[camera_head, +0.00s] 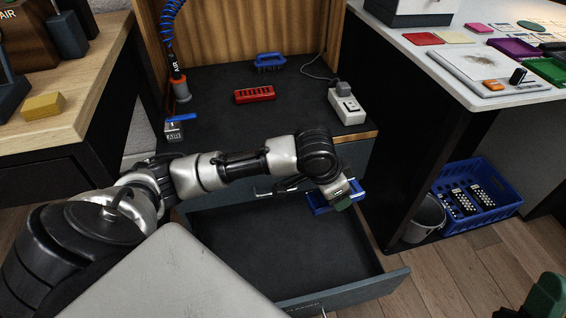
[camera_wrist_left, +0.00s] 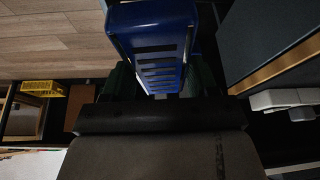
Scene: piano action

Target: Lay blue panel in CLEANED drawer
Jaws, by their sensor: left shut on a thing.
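The blue panel (camera_head: 318,202) is slotted and frame-like. It is in the jaws of my left gripper (camera_head: 341,198), held over the right part of the open drawer (camera_head: 385,284). In the left wrist view the blue panel (camera_wrist_left: 152,30) sits between the dark green fingers of my left gripper (camera_wrist_left: 158,82). The drawer has a dark, bare-looking floor. Its front label is too small to read surely, and my arm hides part of its back and left. A green fingertip, apparently of my right gripper (camera_head: 545,297), shows at the lower right; its jaw opening is not visible.
The black bench top above the drawer holds a red slotted block (camera_head: 254,94), another blue handled piece (camera_head: 268,62) and a power strip (camera_head: 346,104). A blue crate (camera_head: 505,204) and a bucket (camera_head: 426,218) stand under the right table (camera_head: 420,45).

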